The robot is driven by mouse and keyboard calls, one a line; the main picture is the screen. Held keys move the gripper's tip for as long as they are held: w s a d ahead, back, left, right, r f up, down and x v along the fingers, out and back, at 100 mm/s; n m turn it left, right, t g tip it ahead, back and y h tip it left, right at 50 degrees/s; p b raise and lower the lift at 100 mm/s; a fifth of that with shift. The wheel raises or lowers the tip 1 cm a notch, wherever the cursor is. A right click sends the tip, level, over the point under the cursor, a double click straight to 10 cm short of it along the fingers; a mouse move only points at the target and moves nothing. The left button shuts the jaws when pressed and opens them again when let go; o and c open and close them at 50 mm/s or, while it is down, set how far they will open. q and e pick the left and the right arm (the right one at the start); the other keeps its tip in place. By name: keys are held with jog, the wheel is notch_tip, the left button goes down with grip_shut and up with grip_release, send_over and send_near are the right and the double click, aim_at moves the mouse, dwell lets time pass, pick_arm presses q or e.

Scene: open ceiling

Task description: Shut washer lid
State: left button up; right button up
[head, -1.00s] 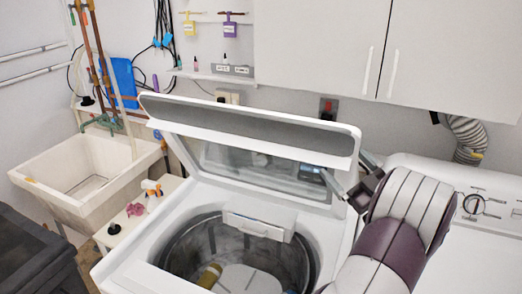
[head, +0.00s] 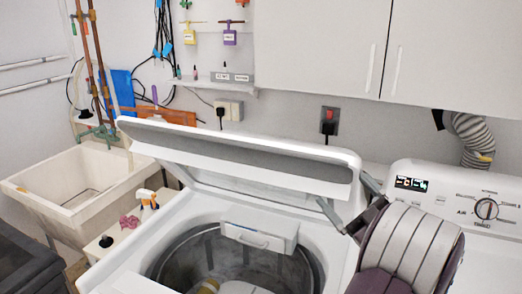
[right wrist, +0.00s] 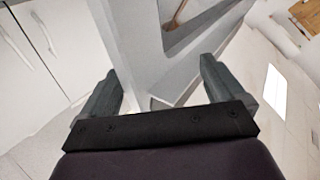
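The washer lid (head: 240,158) is a white panel with a grey inner band. It stands raised and tilted over the open top of the white washer (head: 318,238), whose round drum shows below. My right gripper (head: 343,190) is at the lid's right edge, its fingers spread apart. In the right wrist view, the open gripper (right wrist: 160,70) has a pale panel edge in front of and between its fingers. I cannot tell whether the fingers touch the lid. My left gripper is out of view.
A dryer with a control panel (head: 470,208) stands at the right, close to my right arm. White cabinets (head: 420,50) hang above. A utility sink (head: 75,185) is at the left, with a spray bottle (head: 147,198) on a small surface beside it.

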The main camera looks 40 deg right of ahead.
jog(key=s+a+f+n+y+b, duration=0.1)
jog(key=s+a+f+n+b, duration=0.1)
jog(key=b, duration=0.6)
notch_tip(320, 180, down, 2)
jog(key=shift+a+f+n+t+y+b, duration=0.2)
jog(key=shift+a+n+t+y+b, duration=0.15)
jog(key=shift+a, duration=0.5)
jog(key=shift+r, duration=0.1)
jog(key=shift+w+d+r+p, duration=0.15)
jog(key=shift+d+r+p, duration=0.1)
jog(key=shift+d+p, duration=0.05)
